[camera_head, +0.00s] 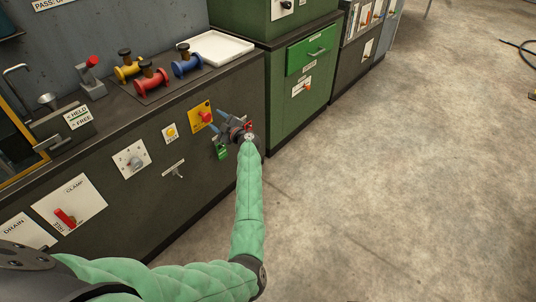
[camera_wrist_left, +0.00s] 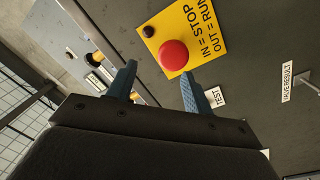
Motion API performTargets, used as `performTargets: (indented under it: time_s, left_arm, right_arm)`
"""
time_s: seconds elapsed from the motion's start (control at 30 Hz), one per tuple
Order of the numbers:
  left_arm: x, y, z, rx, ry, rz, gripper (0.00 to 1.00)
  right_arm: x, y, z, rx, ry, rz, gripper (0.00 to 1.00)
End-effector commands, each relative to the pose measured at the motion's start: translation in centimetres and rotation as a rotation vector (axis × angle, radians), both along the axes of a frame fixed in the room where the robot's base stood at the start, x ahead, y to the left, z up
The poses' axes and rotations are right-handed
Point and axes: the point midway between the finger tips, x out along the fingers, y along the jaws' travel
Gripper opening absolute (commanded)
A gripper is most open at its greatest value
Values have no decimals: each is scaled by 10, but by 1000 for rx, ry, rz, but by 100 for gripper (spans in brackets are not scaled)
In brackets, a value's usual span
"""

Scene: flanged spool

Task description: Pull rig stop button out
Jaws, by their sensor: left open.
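The stop button is a round red knob (camera_head: 206,116) on a yellow plate (camera_head: 197,110) on the front of the dark green bench. In the left wrist view the red button (camera_wrist_left: 173,55) sits on the yellow plate (camera_wrist_left: 206,22), which reads "IN = STOP, OUT = RUN". A small dark round lamp or stud (camera_wrist_left: 148,31) is beside it. My left gripper (camera_head: 217,122) is open and empty, just right of the plate. In the left wrist view its fingers (camera_wrist_left: 160,85) are spread, with the button ahead, beyond the tips. Contact with the button does not show. My right gripper is not in view.
The bench front carries a yellow knob plate (camera_head: 170,132), a white dial plate (camera_head: 132,159) and a red-handled clamp switch (camera_head: 66,217). Yellow, red (camera_head: 151,78) and blue spools and a white tray (camera_head: 215,47) stand on top. Open floor lies to the right.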

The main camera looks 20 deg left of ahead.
Motion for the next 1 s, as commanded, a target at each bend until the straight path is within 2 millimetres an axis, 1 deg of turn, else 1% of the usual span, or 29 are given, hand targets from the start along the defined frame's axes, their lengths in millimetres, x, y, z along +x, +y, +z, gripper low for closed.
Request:
performTargets:
  time_s: [0.27, 0.47, 0.6, 0.87, 1.0]
  left_arm:
    - [14, -17, 35, 99, -45, -197, 51]
    - [22, -38, 58, 162, -60, -352, 51]
    - [25, -56, 71, 201, -61, -461, 51]
    - [27, -92, 90, 260, -37, -658, 51]
    - [21, -113, 92, 287, -4, -760, 51]
  right_arm:
    - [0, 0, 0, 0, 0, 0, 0]
    - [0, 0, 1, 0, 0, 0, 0]
    - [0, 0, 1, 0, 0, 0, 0]
    - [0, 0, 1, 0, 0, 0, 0]
    - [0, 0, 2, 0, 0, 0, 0]
